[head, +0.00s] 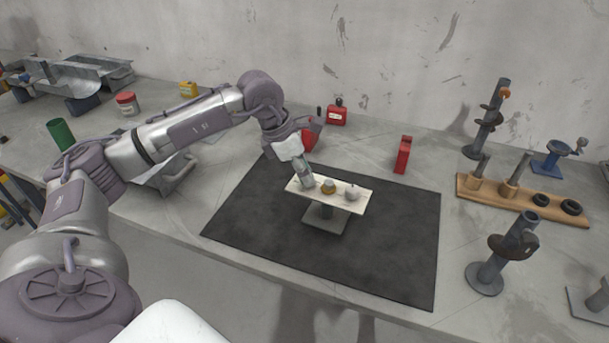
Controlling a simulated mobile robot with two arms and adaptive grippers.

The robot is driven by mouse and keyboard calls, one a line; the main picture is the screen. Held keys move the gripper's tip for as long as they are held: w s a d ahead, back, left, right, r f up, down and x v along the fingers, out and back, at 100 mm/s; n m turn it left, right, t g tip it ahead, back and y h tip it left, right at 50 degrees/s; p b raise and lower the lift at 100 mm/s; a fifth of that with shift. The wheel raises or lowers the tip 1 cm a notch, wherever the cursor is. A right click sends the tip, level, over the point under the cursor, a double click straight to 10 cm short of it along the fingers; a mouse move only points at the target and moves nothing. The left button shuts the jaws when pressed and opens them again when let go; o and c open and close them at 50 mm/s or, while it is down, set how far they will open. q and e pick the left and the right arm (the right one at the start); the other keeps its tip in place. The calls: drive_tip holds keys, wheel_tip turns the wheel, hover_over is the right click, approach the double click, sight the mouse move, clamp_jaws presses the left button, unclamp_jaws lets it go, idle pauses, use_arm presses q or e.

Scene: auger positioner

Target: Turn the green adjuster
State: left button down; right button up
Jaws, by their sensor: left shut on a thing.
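The positioner is a small stand with a pale plate (340,201) on a grey base (325,221), on the black mat (390,262). A yellowish adjuster (328,188) sits mid-plate and a grey, rounded one (352,194) sits to its right. My left gripper (306,182) reaches down from above at the plate's left end. It is shut on the adjuster there, which its fingers mostly hide. I cannot make out green on any adjuster. My right gripper is out of view.
A wooden rack (540,208) with posts and black rings lies at right, near a dark pipe stand (485,278). A red box (403,155) stands behind the mat. A green cylinder (61,133) is far left. The mat's right side is clear.

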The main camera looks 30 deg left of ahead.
use_arm(q)
drive_tip(key=n+y+b, duration=0.1)
drive_tip(key=n, duration=0.2)
drive_tip(key=shift+f+n+t+b, duration=0.1)
drive_tip(key=shift+n+t+b, duration=0.25)
drive_tip(key=shift+n+t, duration=0.05)
drive_tip(key=n+y+b, duration=0.1)
drive_tip(key=n, duration=0.2)
drive_tip(key=shift+d+n+y, duration=0.15)
drive_tip(key=shift+n+y, duration=0.15)
drive_tip(key=shift+y, duration=0.1)
drive_tip(key=n+y+b, duration=0.1)
drive_tip(key=n, duration=0.2)
drive_tip(key=shift+n, duration=0.4)
drive_tip(key=n+y+b, duration=0.1)
drive_tip(key=n, duration=0.1)
drive_tip(key=shift+d+n, duration=0.1)
drive_tip(key=shift+n, duration=0.2)
drive_tip(key=shift+r+n+y, duration=0.2)
drive_tip(key=shift+n+y, duration=0.3)
drive_tip(key=shift+n, duration=0.4)
drive_tip(key=shift+r+n+g+y+p, duration=0.1)
drive_tip(key=shift+n+g+y+p, duration=0.35)
drive_tip(key=shift+n, duration=0.45)
drive_tip(key=shift+d+n+g+p, duration=0.1)
drive_tip(key=shift+n+g+p, duration=0.25)
drive_tip(key=shift+n+p, duration=0.75)
drive_tip(key=shift+w+n+g+y+p, duration=0.1)
drive_tip(key=shift+n+g+y+p, duration=0.2)
drive_tip(key=shift+n+p, duration=0.55)
